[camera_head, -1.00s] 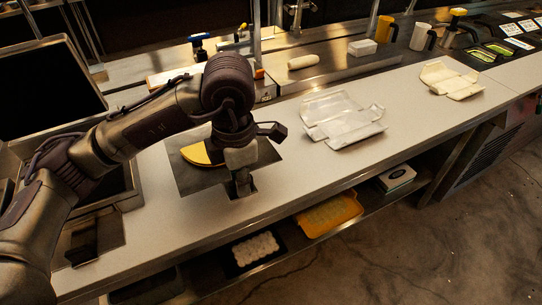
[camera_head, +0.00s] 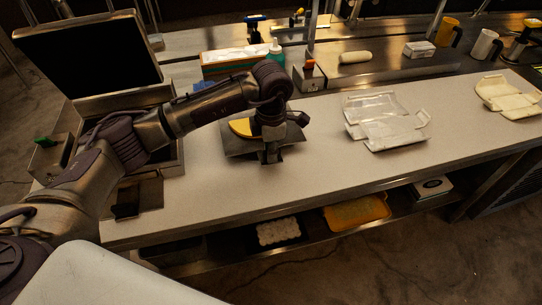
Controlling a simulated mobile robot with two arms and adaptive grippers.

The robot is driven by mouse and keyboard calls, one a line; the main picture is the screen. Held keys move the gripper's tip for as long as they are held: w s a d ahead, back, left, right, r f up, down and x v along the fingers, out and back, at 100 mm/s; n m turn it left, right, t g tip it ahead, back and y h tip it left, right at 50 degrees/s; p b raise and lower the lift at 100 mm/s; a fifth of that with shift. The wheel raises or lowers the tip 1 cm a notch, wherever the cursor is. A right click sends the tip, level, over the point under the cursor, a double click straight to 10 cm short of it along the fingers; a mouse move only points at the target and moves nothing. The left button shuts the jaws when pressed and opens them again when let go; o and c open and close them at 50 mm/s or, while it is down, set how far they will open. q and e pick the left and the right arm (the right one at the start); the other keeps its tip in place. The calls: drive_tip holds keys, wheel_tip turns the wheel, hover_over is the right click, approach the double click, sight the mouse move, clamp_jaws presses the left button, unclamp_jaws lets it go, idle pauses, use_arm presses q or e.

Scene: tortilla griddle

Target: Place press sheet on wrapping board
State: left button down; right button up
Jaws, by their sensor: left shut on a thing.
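A dark grey flat sheet (camera_head: 233,146) lies over the white counter, with a yellow round tortilla (camera_head: 240,127) on it, partly hidden by my arm. I take it as the press sheet. My left gripper (camera_head: 269,157) points down at the sheet's near right side and is shut on it. Dark surface also shows right of the gripper; I cannot tell whether this is the sheet or the wrapping board beneath it. Whether the sheet touches what lies below is unclear. My right gripper is not in view.
An open black-lidded appliance (camera_head: 95,55) stands at the left, with a dark plate (camera_head: 147,196) in front. A steel shelf behind holds a white roll (camera_head: 354,57) and mugs (camera_head: 447,32).

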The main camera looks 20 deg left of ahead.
use_arm(q)
wheel_tip(320, 180, down, 2)
drive_tip(key=shift+f+p, duration=0.2)
drive_tip(key=shift+p, duration=0.3)
drive_tip(key=shift+f, duration=0.5)
drive_tip(key=c, duration=1.6)
unclamp_jaws()
drive_tip(key=shift+f, duration=0.1)
drive_tip(key=o, duration=0.4)
drive_tip(key=shift+o, duration=0.2)
